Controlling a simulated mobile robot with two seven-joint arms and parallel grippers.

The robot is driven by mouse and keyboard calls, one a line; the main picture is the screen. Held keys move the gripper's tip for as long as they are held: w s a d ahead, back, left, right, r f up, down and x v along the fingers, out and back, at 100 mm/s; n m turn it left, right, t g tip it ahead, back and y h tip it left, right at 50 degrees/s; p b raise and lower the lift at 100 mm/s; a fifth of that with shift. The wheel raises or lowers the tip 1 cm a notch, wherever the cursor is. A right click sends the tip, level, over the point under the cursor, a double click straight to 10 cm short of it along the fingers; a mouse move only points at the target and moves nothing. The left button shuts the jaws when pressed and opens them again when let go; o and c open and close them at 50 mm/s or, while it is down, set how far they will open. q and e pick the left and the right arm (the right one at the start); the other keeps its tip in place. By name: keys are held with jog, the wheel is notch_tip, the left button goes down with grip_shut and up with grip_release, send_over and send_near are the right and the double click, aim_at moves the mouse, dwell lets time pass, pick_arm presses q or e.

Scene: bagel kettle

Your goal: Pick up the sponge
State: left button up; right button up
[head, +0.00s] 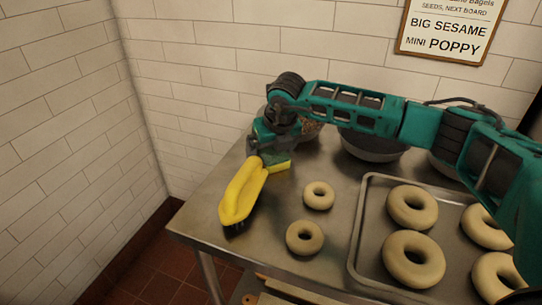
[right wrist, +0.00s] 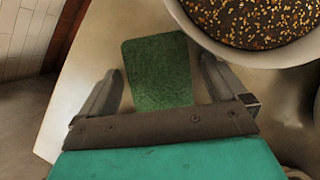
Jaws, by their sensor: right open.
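The sponge has a green scouring top, seen face-on in the right wrist view (right wrist: 158,72). In the head view its yellow side (head: 279,167) shows just below my right gripper (head: 268,148), which hides part of it. My right gripper is open and points down over the sponge on the steel table. In the right wrist view its two fingers (right wrist: 161,85) stand on either side of the sponge, with a gap on both sides. I cannot tell how far the fingertips are above the table. My left gripper is not in view.
A yellow brush (head: 242,190) with dark bristles lies left of the sponge. A bowl of seeds (right wrist: 265,22) stands close by. Two bagels (head: 318,195) lie on the table (head: 215,195), and a tray (head: 352,240) holds several more. A metal bowl (head: 370,147) stands behind.

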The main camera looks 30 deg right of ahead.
aim_at(271, 150)
jog(key=shift+f, duration=0.1)
jog(key=shift+c, duration=0.4)
jog(key=c, duration=1.1)
jog(key=shift+o, duration=0.2)
jog(key=shift+r+p, duration=0.35)
jog(key=shift+r, duration=0.2)
notch_tip(271, 150, up, 18)
jog(key=shift+f, duration=0.25)
